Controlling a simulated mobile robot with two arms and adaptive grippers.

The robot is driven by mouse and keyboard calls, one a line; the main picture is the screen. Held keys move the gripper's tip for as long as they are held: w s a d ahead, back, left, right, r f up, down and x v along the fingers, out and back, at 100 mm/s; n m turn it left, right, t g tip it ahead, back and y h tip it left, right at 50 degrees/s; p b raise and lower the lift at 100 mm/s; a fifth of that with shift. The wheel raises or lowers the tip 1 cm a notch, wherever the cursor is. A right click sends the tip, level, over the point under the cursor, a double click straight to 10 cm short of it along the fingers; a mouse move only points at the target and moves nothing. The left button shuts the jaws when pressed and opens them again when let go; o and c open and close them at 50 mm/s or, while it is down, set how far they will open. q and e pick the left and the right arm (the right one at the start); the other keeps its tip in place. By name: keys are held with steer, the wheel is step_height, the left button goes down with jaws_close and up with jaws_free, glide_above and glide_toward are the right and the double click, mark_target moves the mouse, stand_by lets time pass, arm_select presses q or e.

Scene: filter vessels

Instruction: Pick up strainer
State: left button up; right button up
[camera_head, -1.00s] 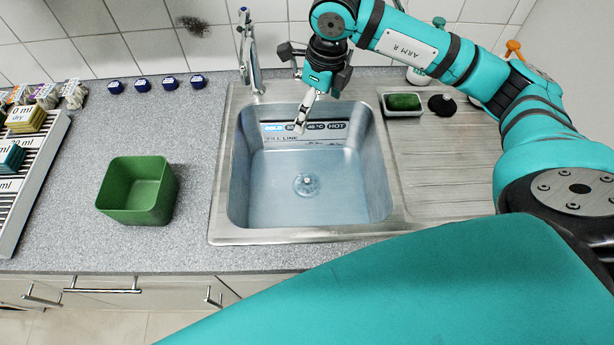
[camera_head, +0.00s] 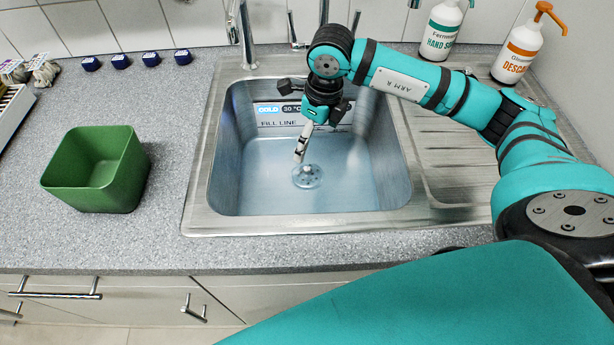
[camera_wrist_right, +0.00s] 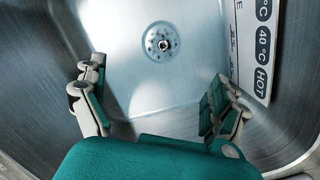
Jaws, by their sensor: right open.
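The strainer (camera_head: 307,176) is a small round metal piece with holes and a centre knob, sitting at the drain in the floor of the steel sink (camera_head: 230,195). It also shows in the right wrist view (camera_wrist_right: 161,42), ahead of the fingers. My right gripper (camera_head: 300,152) points down into the sink, just above and slightly left of the strainer in the head view. In the wrist view its two fingers (camera_wrist_right: 155,92) are wide apart with nothing between them. My left gripper is not in view.
A green square bin (camera_head: 95,172) stands on the counter left of the sink. The tap (camera_head: 245,35) rises behind the sink. Soap bottles (camera_head: 440,35) stand at the back right. The sink walls surround the gripper; a label strip (camera_wrist_right: 262,50) is on one wall.

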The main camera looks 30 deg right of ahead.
glide_above(307, 169)
steer(key=s, duration=0.1)
step_height(307, 169, down, 8)
steer(key=shift+d+f+p, duration=0.1)
steer(key=shift+f+p, duration=0.1)
steer(key=shift+p, duration=0.15)
steer(key=shift+w+f+p, duration=0.15)
steer(key=shift+w+f, duration=0.05)
steer(key=shift+f, duration=0.8)
steer(key=shift+w+f+p, duration=0.1)
steer(key=shift+w+f, duration=0.1)
steer(key=shift+f, duration=0.8)
steer(key=shift+w+f+p, duration=0.15)
steer(key=shift+w+f, duration=0.05)
steer(key=shift+f, duration=0.8)
steer(key=shift+c, duration=0.2)
